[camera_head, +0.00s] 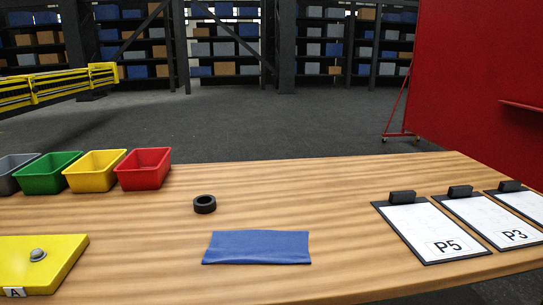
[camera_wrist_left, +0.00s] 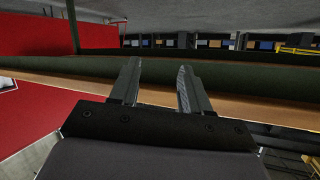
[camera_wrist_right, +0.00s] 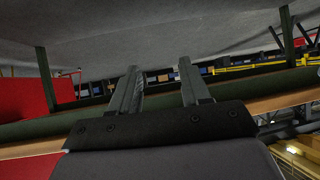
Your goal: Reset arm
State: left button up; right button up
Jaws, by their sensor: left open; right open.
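Neither gripper shows in the head view. My left gripper (camera_wrist_left: 158,84) shows in the left wrist view, with its two fingers apart and nothing between them. My right gripper (camera_wrist_right: 158,86) shows in the right wrist view, also with its fingers apart and empty. Behind the fingers in both wrist views runs a table edge, seen at a slant. In the head view the wooden table (camera_head: 330,190) has no arm over it. A black ring (camera_head: 204,204) lies near its middle, and a blue cloth (camera_head: 257,247) lies flat in front of it.
Grey, green (camera_head: 48,173), yellow (camera_head: 95,171) and red (camera_head: 143,168) bins stand at the table's left. A yellow block (camera_head: 45,262) marked A is at front left. Clipboards (camera_head: 432,230) lie at right, with P5 and P3 readable. The table is clear between cloth and clipboards.

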pick_arm(q)
jog(key=s+a+f+n+g+y, duration=0.1)
jog(key=s+a+f+n+g, duration=0.1)
jog(key=s+f, duration=0.4)
jog(key=shift+s+a+f+g, duration=0.25)
jog(key=shift+s+f+g, duration=0.1)
jog(key=shift+g, duration=0.25)
pick_arm(e)
jog(key=shift+h, duration=0.5)
jog(key=s+d, duration=0.1)
jog(key=s+d+f, duration=0.2)
jog(key=s, duration=0.1)
jog(key=shift+f, duration=0.1)
